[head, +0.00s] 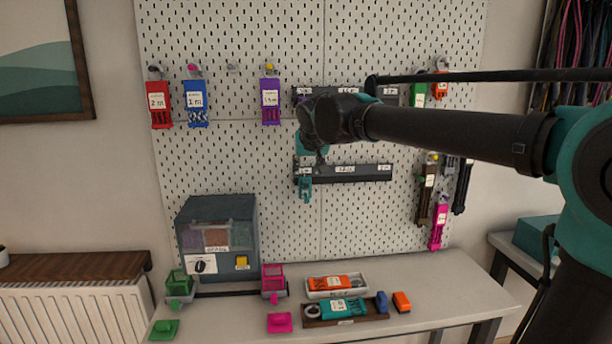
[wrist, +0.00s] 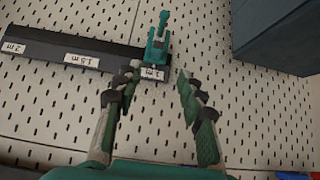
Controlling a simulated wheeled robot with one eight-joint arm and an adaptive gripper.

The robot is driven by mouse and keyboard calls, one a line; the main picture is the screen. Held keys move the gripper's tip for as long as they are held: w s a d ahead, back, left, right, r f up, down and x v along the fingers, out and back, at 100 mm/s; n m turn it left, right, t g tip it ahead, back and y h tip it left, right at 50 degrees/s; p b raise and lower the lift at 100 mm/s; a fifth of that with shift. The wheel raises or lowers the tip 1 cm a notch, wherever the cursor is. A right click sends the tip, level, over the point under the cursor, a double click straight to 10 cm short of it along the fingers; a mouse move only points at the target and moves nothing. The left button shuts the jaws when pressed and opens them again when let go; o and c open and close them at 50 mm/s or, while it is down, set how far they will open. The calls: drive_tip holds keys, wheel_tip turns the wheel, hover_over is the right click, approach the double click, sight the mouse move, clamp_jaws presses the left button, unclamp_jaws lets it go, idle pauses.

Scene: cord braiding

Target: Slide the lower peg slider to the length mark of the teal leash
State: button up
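The lower rail (head: 345,174) is a dark bar on the pegboard with white length labels. Its teal peg slider (head: 305,188) sits at the rail's left end; in the wrist view the slider (wrist: 157,47) is at the label reading 1 m. In that view the labels 1.5 m and 2 m lie further left. My gripper (wrist: 157,75) is open, its fingers on either side of the 1 m label, just short of the slider, with nothing visibly gripped. The teal leash (head: 342,308) lies in a dark tray (head: 347,322) on the table; its label is too small to read.
The upper rail (head: 330,92) is partly hidden behind my arm. Leashes hang around it, including red (head: 159,104), blue (head: 196,103), purple (head: 270,102) and magenta (head: 438,228). A grey machine (head: 217,238) stands on the table at left. The pegboard below the lower rail is clear.

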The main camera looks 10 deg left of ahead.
drive_tip(key=shift+v, duration=1.4)
drive_tip(key=s+d+f+m+g+h, duration=0.1)
drive_tip(key=s+d+f, duration=0.1)
drive_tip(key=d+f, duration=0.85)
drive_tip(key=s+d+f+m+g+h, duration=0.1)
drive_tip(key=s+d+f, duration=0.1)
drive_tip(key=d+f, duration=0.85)
drive_tip(key=s+d+f+m+g, duration=0.1)
drive_tip(key=s+d+f+g, duration=0.1)
drive_tip(key=s+d+f, duration=1.1)
drive_tip(key=s+f, duration=0.4)
drive_tip(key=s, duration=0.1)
drive_tip(key=shift+s+d+m+h, duration=0.25)
drive_tip(key=shift+d+m+h, duration=0.05)
drive_tip(key=shift+d+h, duration=0.1)
